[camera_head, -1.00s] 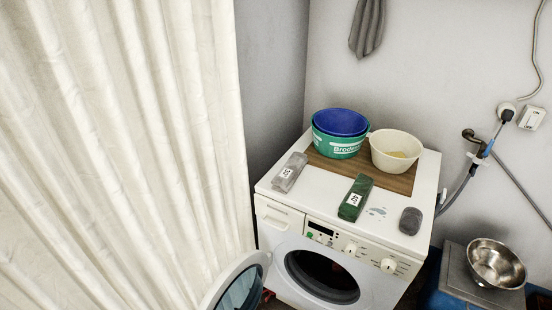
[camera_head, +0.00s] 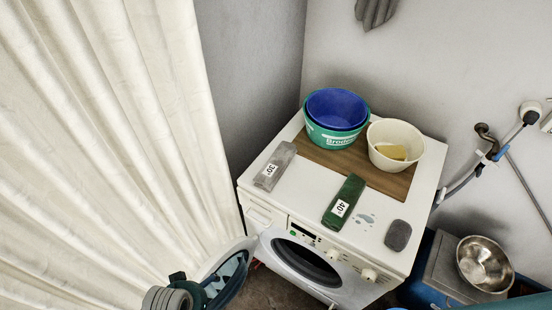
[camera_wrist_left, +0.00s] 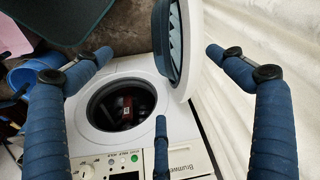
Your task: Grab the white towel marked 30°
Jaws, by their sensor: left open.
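The folded pale grey-white towel (camera_head: 275,167) carries a white label reading 30°. It lies on the left of the washing machine top (camera_head: 300,185) in the head view. A folded green towel (camera_head: 344,202) labelled 40° lies to its right, near the front edge. My left gripper (camera_wrist_left: 158,60) has its blue fingers spread wide and empty in the left wrist view. It is in front of the machine, facing the open drum (camera_wrist_left: 119,104) and door. Part of my left arm shows at the bottom left of the head view. The 30° towel is outside the left wrist view.
The machine's round door (camera_head: 226,277) hangs open at the front left. A blue basin (camera_head: 337,108) in a green one and a white tub (camera_head: 394,147) stand behind the towels. A dark grey lump (camera_head: 398,235) lies at right. A cream curtain (camera_head: 95,140) fills the left.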

